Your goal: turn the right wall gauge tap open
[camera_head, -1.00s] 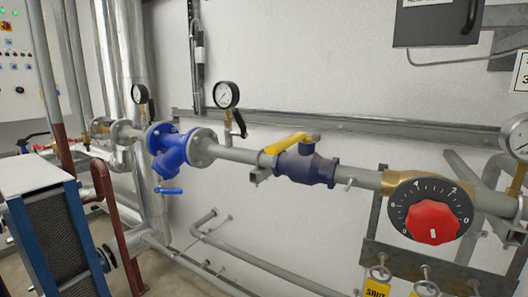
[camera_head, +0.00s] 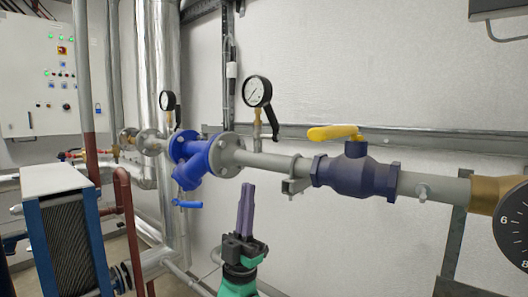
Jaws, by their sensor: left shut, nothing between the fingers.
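Two round wall gauges show on the pipe. The larger, right-hand of these gauges (camera_head: 257,92) has a white dial and black rim. Its black tap lever (camera_head: 272,122) hangs downward beside the gauge stem, just below the dial. The smaller gauge (camera_head: 167,100) is further left and farther back, with its own black lever (camera_head: 178,115). My left gripper (camera_head: 247,187) points upward, its dark fingers shut together and empty. It appears below the pipe and the larger gauge in the picture, apart from the tap lever. My right gripper is not in view.
A blue strainer (camera_head: 190,165) and a dark blue valve with a yellow lever (camera_head: 335,132) sit on the grey pipe. A brown fitting with a dial (camera_head: 515,225) is at the right edge. A plate exchanger (camera_head: 60,235) stands at left.

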